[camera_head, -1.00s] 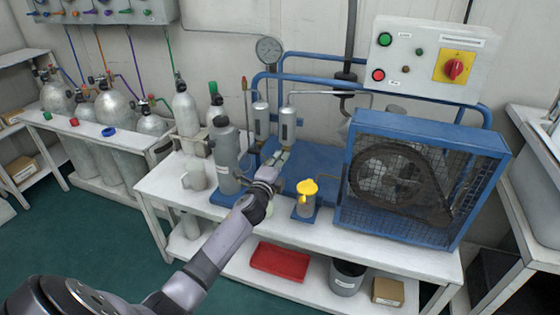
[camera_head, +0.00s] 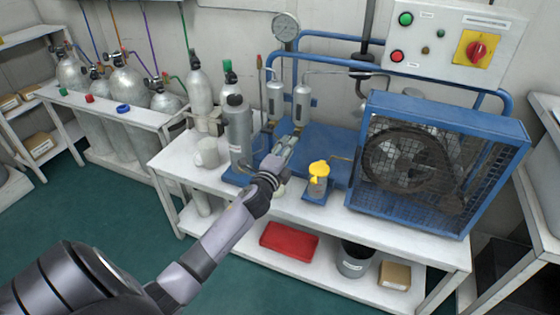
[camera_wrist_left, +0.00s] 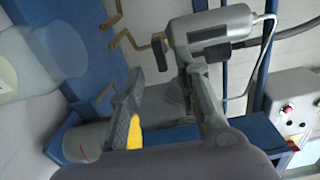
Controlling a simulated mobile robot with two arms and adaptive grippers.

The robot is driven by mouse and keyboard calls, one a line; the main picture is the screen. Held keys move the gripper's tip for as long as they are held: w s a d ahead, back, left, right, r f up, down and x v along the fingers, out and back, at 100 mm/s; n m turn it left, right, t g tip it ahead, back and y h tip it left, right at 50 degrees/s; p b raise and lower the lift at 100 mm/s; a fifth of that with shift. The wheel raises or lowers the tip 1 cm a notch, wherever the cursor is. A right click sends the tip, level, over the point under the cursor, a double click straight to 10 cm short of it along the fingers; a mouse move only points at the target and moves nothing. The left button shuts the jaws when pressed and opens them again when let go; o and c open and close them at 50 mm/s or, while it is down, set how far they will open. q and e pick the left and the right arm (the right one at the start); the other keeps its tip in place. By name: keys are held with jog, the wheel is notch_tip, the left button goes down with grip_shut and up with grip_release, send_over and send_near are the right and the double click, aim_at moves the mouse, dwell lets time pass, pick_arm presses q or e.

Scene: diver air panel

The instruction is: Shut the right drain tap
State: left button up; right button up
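Two silver cylinders hang on the blue frame in the head view, the left one (camera_head: 275,99) and the right one (camera_head: 302,104). The right cylinder (camera_wrist_left: 212,34) also shows large in the left wrist view. The right drain tap (camera_wrist_left: 158,52) is a brass fitting at that cylinder's lower end. Its handle position is unclear. A similar brass part (camera_wrist_left: 112,16) shows at the top. My left gripper (camera_head: 288,141) is just below the cylinders; its fingers (camera_wrist_left: 165,72) stand apart near the right tap, with no visible hold. My right gripper is out of view.
A yellow-topped pot (camera_head: 318,180) stands just right of my gripper. A grey cylinder (camera_head: 239,135) and a white mug (camera_head: 208,152) stand left. The caged compressor wheel (camera_head: 430,160) fills the bench's right side. A control box (camera_head: 455,46) is above.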

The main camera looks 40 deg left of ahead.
pick_arm(q)
jog(key=v, duration=0.7)
jog(key=shift+s, duration=0.3)
jog(key=shift+d, duration=0.1)
